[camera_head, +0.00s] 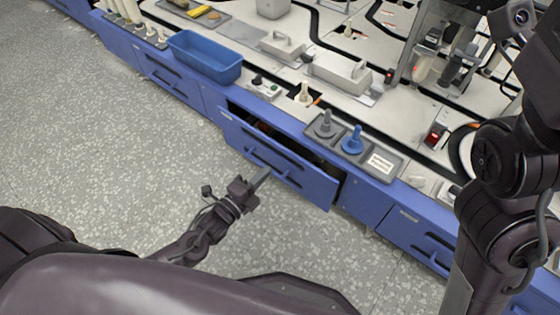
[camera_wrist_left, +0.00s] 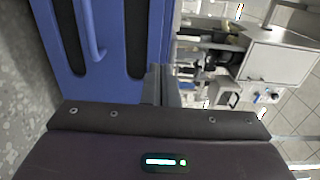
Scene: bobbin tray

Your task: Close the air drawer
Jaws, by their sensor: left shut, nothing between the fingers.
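The open blue drawer (camera_head: 262,158) stands out from the front of the workbench, with dark contents partly visible behind its front panel. Its front has a long blue handle bar. My left gripper (camera_head: 262,177) is shut and empty, with its fingertips close to the drawer front near the handle; I cannot tell whether they touch it. In the left wrist view the blue drawer front (camera_wrist_left: 108,72) and its handle (camera_wrist_left: 90,30) fill the upper left, and the shut fingers (camera_wrist_left: 157,75) point at its edge. My right arm shows at the right, but its gripper is out of view.
The bench top holds a blue bin (camera_head: 205,58), a dark tray (camera_head: 375,168) with a grey and a blue bobbin piece, and white boxes (camera_head: 341,72). Other blue drawers (camera_head: 168,78) along the front are shut. The speckled floor (camera_head: 90,130) before the bench is clear.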

